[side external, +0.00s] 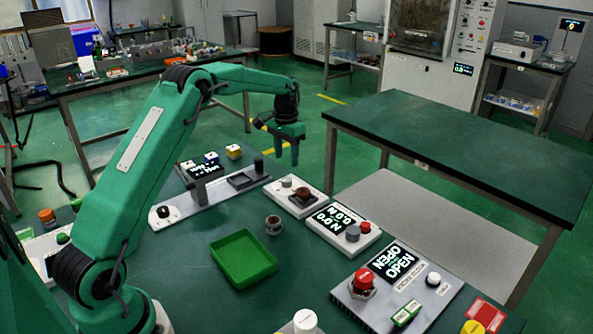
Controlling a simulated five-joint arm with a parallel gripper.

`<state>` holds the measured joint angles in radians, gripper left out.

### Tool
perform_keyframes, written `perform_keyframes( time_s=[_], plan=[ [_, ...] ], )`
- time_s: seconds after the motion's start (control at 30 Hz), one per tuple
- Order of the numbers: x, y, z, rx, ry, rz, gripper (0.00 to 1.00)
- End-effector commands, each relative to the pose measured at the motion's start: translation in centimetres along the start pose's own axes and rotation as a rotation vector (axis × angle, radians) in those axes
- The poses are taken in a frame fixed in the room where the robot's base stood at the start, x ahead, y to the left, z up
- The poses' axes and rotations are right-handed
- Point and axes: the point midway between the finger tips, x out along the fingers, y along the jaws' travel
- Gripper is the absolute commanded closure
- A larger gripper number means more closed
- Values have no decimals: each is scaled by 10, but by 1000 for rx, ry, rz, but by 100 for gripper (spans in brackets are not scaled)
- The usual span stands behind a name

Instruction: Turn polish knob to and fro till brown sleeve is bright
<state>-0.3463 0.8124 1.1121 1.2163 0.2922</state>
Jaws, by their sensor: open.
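My gripper (286,155) is open and empty, pointing down. In the picture it is above and behind a small white box, apart from it. A brown, dull round piece (303,194), likely the brown sleeve, sits on a dark pad on top of that white box (307,211). A small grey knob (287,182) stands on the same box, left of the brown piece; it may be the polish knob, but no label is readable. A grey-brown ring-like piece (273,225) stands alone on the green table.
A green tray (243,259) lies empty at the middle. A display box (341,224) with grey and red knobs and a larger OPEN panel (394,284) with a red button stand to the right. A long grey fixture (212,193) lies left of the white box.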

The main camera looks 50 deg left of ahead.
Motion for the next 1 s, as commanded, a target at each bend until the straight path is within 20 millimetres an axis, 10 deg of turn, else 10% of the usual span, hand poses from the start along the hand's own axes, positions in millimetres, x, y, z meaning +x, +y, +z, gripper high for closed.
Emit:
perform_keyframes(
  time_s=[0.5,1.0],
  plan=[
    [1,0,1,573,-1,0,48],
    [7,0,1,644,-2,1,48]
  ],
)
